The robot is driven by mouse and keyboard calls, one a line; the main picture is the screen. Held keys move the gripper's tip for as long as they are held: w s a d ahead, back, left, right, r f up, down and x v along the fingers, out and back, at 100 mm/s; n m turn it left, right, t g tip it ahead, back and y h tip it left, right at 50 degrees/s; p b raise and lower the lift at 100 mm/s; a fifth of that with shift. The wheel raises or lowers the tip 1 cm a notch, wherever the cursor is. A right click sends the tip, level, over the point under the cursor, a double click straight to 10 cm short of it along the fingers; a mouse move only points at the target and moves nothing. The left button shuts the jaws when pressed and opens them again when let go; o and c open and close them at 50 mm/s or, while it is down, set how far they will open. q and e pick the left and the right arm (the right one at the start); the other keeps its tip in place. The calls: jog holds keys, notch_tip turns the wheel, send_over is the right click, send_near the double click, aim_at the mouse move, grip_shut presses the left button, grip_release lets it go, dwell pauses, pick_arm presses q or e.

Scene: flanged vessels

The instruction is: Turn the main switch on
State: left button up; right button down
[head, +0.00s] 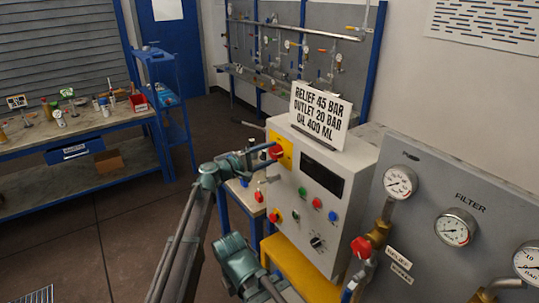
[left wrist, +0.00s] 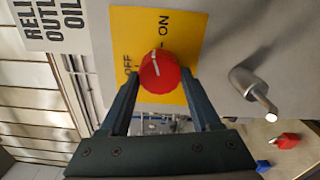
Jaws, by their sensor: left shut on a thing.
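The main switch is a red round knob (head: 277,152) on a yellow plate (head: 286,142), at the upper left of the grey control box's front. In the left wrist view the knob (left wrist: 163,75) has a white mark, and the plate (left wrist: 185,30) carries the words OFF and ON. The mark lies on the side towards the labels; I cannot tell exactly which it points to. My left gripper (head: 268,153) is shut on the knob, its fingers on either side of it in the left wrist view (left wrist: 160,92).
The control box (head: 345,190) also bears coloured buttons, a dark display (head: 321,174) and a black knob (head: 317,242). A text sign (head: 320,115) stands on top. A gauge panel (head: 430,180) with a red-handled valve (head: 361,247) is at right. A workbench (head: 85,130) stands far left.

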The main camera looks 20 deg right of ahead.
pick_arm(q)
jog(key=shift+m, duration=1.9)
jog(key=shift+s, duration=0.1)
jog(key=o, duration=1.4)
jog(key=v, duration=1.3)
jog(key=shift+a+r, duration=0.1)
jog(key=shift+a, duration=0.3)
